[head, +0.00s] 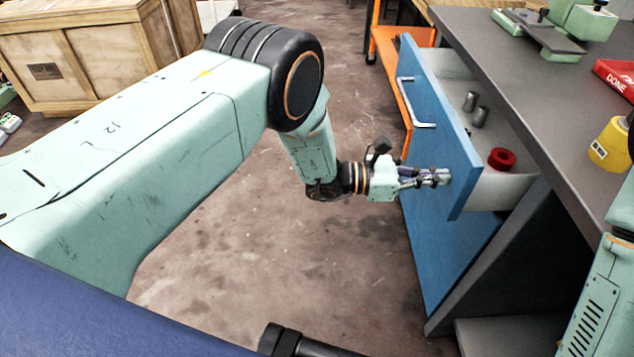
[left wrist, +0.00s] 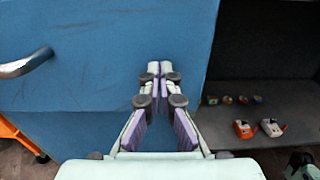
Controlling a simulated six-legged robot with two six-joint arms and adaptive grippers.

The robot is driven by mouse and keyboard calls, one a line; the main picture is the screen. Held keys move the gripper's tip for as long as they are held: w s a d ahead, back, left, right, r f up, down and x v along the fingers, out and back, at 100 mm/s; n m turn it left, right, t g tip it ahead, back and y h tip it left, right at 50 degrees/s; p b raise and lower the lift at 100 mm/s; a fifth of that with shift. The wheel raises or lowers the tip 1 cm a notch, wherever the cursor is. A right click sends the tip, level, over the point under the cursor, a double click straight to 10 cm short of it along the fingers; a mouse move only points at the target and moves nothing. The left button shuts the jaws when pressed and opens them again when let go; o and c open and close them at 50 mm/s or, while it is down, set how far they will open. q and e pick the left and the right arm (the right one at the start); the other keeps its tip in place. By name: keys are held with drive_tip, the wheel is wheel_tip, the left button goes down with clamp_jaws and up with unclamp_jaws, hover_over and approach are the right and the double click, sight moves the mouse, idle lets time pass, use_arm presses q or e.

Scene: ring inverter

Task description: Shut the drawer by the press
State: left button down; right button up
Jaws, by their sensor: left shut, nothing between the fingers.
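The drawer (head: 438,130) with a blue front stands pulled out of the grey workbench in the head view. It holds two grey cylinders (head: 475,110) and a red ring (head: 501,159). Its metal handle (head: 416,103) also shows at the left of the left wrist view (left wrist: 27,63). My left gripper (head: 445,176) is shut and empty, with its fingertips at the lower near part of the blue front. In the left wrist view the closed fingers (left wrist: 160,68) point at the blue front (left wrist: 90,60); I cannot tell whether they touch it. The green press (head: 545,30) stands on the bench.
The workbench top (head: 490,50) carries a red DONE tray (head: 617,76) and a yellow roll (head: 609,145). An orange cart (head: 388,55) stands behind the drawer. A wooden crate (head: 90,50) is at the back left. The floor left of the drawer is clear.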

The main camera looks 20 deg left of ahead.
use_arm(q)
drive_tip(key=b+x, duration=0.1)
drive_tip(key=x, duration=0.5)
drive_tip(key=shift+d, duration=0.3)
drive_tip(key=shift+w+a, duration=0.1)
